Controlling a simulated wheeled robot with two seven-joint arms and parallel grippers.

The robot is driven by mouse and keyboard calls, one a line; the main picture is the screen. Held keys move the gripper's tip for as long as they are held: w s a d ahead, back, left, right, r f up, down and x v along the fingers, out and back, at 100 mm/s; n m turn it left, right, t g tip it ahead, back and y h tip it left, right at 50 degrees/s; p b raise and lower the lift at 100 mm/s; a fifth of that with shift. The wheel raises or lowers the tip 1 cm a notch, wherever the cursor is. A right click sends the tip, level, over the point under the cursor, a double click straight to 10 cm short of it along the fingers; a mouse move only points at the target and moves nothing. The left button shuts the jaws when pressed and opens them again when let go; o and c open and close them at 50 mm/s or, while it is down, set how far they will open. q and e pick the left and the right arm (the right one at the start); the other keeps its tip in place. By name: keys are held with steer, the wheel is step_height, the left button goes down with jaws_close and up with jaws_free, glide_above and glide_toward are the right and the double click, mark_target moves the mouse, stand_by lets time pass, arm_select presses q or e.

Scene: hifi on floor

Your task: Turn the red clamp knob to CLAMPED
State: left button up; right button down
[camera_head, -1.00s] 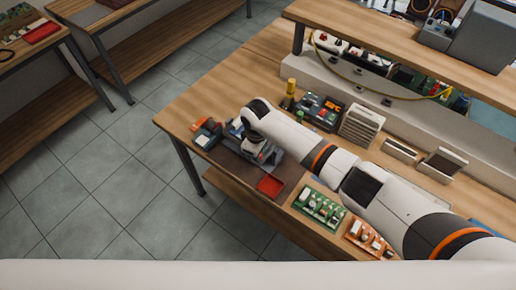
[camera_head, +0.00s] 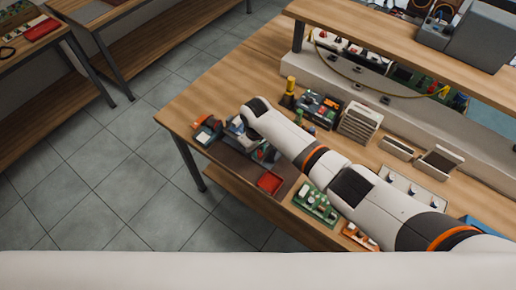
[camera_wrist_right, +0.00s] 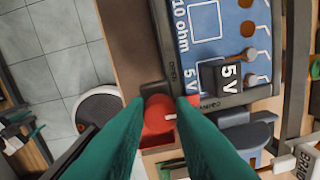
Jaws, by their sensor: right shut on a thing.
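The red clamp knob (camera_wrist_right: 158,118) is between the two green fingers of my right gripper (camera_wrist_right: 158,103) in the right wrist view. The fingers are shut on it and cover its sides. A short white mark shows on the knob's right part. Next to it is the dark-framed blue board (camera_wrist_right: 208,55), with "OPEN" and a partly readable "CLAMP" label on its frame. In the head view the fixture (camera_head: 235,130) is partly covered by my right arm, and the knob cannot be made out. My left gripper is not seen.
A black 5 V block (camera_wrist_right: 221,76) sits on the blue board. In the head view a red tray (camera_head: 270,182) lies at the bench's front edge. A green circuit board (camera_head: 315,205) lies beside my right arm. Floor is free left of the bench.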

steer(key=shift+r, duration=0.1)
steer(key=c, duration=1.2)
jaws_free()
steer(key=shift+c, duration=0.2)
step_height(320, 180, up, 12)
steer(key=b, duration=0.3)
steer(key=shift+s+a, duration=0.15)
steer(key=shift+a, duration=0.05)
steer(key=shift+s, duration=0.1)
